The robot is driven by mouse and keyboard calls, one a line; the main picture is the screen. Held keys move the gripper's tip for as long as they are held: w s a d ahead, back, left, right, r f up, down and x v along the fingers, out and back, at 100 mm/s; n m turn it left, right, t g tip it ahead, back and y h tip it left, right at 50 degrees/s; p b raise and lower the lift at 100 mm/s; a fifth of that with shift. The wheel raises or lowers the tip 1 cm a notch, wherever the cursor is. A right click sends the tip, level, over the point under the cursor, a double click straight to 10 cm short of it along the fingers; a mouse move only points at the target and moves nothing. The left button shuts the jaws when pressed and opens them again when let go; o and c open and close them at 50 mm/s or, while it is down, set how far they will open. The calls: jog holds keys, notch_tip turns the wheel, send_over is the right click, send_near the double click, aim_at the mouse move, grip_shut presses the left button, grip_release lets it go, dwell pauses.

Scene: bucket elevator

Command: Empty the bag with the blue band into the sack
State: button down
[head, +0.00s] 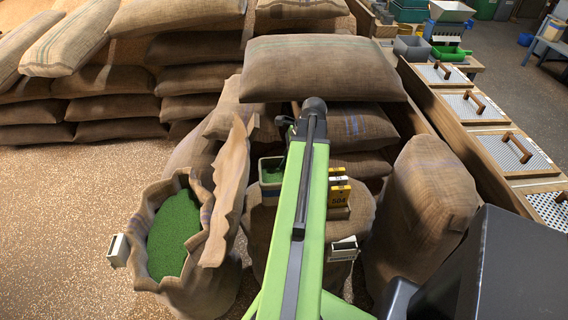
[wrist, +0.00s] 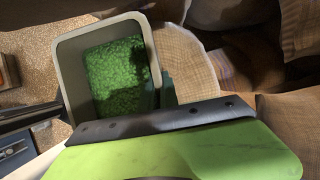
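An open burlap sack (head: 174,234) stands at the lower left of the head view, filled with green granules, its tall rim folded up on the right. Bluish stripes show on that rim and on a closed bag (head: 358,126) in the middle stack; I cannot tell which bag the blue band means. A pale-rimmed tub (head: 271,171) with green pellets sits left of my arm; it also shows in the wrist view (wrist: 116,78). My gripper (head: 287,124) is at the arm's far end, mostly hidden; its fingers cannot be made out, nor anything held.
Stacked burlap bags (head: 105,105) fill the back left. A large bag with green stripes (head: 318,68) lies behind my arm. Yellow numbered tags (head: 339,187) stand right of the arm. A bench with mesh lids (head: 478,105) runs along the right. Floor (head: 55,210) is clear at left.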

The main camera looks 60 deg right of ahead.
notch_tip(320, 180, up, 7)
jog(key=p, duration=0.6)
jog(key=shift+f, duration=0.15)
jog(key=shift+r+p, duration=0.55)
jog(key=shift+p, duration=0.1)
notch_tip(320, 180, down, 8)
jog(key=b, duration=0.7)
jog(key=shift+r+b, duration=0.15)
jog(key=shift+b, duration=0.15)
jog(key=shift+r, duration=0.15)
